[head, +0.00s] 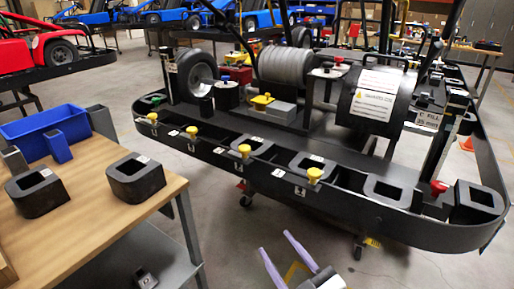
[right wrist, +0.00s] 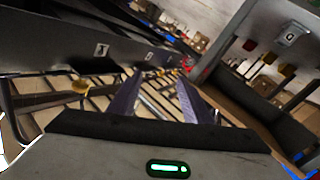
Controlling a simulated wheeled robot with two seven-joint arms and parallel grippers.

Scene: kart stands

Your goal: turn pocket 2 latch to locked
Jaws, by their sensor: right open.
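The black kart stand (head: 290,165) has a row of pockets along its near rim. Yellow latch knobs (head: 244,150) (head: 314,175) stand on the rim beside small numbered plates (head: 300,190); the numbers are too small to read surely, so I cannot tell which latch is pocket 2's. My right gripper (head: 275,241), with purple fingers, is open and empty in front of the rim, apart from every latch. My left gripper is not in view.
A wooden table (head: 95,215) at the left holds two black blocks (head: 136,177) and a blue bin (head: 45,132). A red knob (head: 438,187) is at the stand's right end. A wheel (head: 196,72) and drums stand on the stand. Floor is clear between table and stand.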

